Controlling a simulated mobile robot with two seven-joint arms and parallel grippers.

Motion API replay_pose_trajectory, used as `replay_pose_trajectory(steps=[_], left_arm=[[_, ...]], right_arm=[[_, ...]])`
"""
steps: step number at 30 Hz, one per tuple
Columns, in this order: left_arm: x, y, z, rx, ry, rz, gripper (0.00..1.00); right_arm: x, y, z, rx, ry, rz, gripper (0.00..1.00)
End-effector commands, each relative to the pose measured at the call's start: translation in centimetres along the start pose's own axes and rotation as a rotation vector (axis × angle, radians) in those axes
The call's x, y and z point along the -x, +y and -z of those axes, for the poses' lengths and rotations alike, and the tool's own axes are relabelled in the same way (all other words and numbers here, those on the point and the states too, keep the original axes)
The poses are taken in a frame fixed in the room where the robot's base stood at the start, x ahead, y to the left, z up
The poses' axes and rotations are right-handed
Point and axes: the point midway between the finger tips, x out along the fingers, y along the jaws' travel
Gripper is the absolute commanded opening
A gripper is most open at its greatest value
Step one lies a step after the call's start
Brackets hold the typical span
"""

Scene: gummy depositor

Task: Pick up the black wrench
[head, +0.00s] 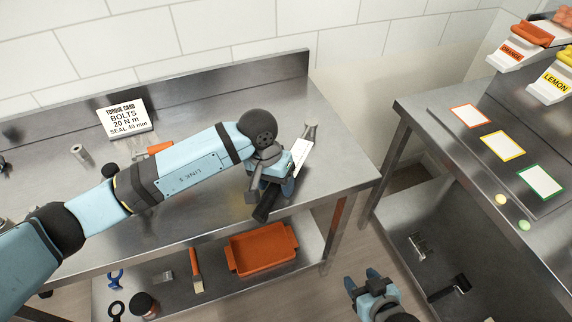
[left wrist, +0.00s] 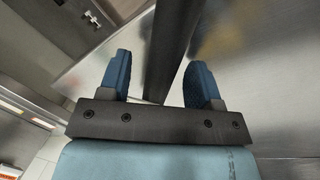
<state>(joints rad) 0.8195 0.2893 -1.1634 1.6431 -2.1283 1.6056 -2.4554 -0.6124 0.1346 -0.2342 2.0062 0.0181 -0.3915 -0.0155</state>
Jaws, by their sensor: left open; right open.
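The black wrench (head: 266,204) lies on the steel table near its right end, its black grip toward the front edge. A grey metal end (head: 311,131) shows beyond my left gripper. My left gripper (head: 286,182) is over the wrench and hides its middle. In the left wrist view, the wrench (left wrist: 172,40) is a dark bar running between the two blue fingers of my left gripper (left wrist: 160,68). The fingers are open, with gaps on both sides of the bar. My right gripper (head: 362,279) is open and empty, low in front of the table.
A white torque card (head: 124,117) and a metal cylinder (head: 80,153) stand on the table. The lower shelf holds an orange tray (head: 262,250) and a brush (head: 196,270). A second steel table (head: 425,110) stands at right. A white strip (head: 301,158) is beside my left gripper.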

Motion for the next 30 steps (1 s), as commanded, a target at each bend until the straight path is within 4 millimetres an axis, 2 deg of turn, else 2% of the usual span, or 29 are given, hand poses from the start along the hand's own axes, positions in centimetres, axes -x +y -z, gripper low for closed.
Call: replay_pose_trajectory(steps=[3, 10, 15, 17, 18, 30], left_arm=[[-0.78, 0.03, -0.03, 0.001, 0.0, -0.001, 0.58], [-0.86, 0.0, -0.01, 0.0, 0.001, 0.0, 0.56], [-0.85, 0.0, -0.01, 0.0, 0.0, 0.0, 0.17], [-0.84, 0.0, -0.01, 0.0, 0.0, 0.0, 0.03], [-0.84, 0.0, -0.01, 0.0, 0.0, 0.0, 0.0], [-0.08, 0.12, 0.08, -0.001, 0.003, 0.0, 0.0]], right_arm=[[0.07, 0.03, -0.08, 0.003, -0.003, 0.0, 0.54], [0.03, 0.04, -0.21, 0.003, -0.005, 0.0, 0.54], [0.03, 0.03, -0.23, 0.003, -0.006, 0.0, 0.54], [0.03, 0.03, -0.24, 0.004, -0.006, 0.0, 0.54], [0.03, 0.03, -0.24, 0.004, -0.006, 0.0, 0.54], [-0.02, 0.02, -0.34, 0.003, -0.007, 0.0, 0.54]])
